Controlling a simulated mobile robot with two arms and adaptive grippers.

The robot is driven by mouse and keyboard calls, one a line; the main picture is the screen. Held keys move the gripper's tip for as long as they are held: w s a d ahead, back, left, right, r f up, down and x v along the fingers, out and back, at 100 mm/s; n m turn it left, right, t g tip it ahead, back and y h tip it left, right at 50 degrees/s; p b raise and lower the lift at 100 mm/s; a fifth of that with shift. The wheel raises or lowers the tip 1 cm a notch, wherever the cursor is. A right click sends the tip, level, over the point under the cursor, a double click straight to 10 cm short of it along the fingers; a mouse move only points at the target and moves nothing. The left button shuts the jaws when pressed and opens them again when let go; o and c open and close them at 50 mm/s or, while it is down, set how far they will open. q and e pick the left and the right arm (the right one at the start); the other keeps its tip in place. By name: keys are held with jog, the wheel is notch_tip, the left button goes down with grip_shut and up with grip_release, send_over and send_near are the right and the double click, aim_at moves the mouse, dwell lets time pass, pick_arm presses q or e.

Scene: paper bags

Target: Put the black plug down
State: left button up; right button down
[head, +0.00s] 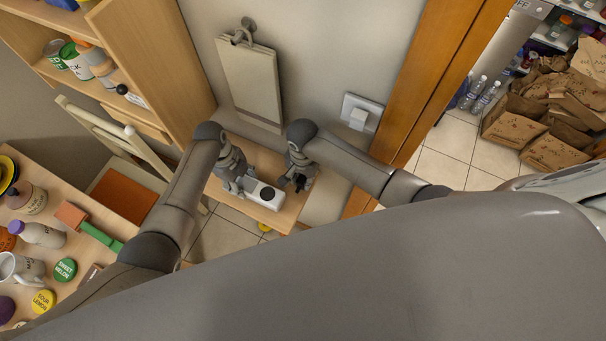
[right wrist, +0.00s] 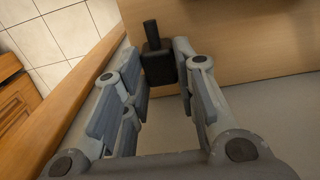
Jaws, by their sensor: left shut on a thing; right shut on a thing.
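The black plug (right wrist: 157,64) is a dark block with a narrower stub, seen between the fingertips of my right gripper (right wrist: 160,68). In the head view, my right gripper (head: 297,181) is shut on it just right of a white box, over a small wooden table (head: 290,213). I cannot tell whether the plug touches the table. The white box (head: 264,194) has a round black socket on top. My left gripper (head: 242,184) is shut on its left end. The plug is apart from the socket. My fingers partly hide both things.
A wall switch (head: 361,113) and a hanging pad (head: 250,82) are on the wall behind. An orange wooden door frame (head: 432,75) stands to the right. A counter with jars and mugs (head: 22,268) is at left. Paper bags (head: 553,112) lie beyond the doorway.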

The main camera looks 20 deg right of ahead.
aim_at(303, 179)
jog(key=c, duration=1.2)
grip_release()
jog(key=shift+o, duration=0.2)
jog(key=shift+r, duration=3.85)
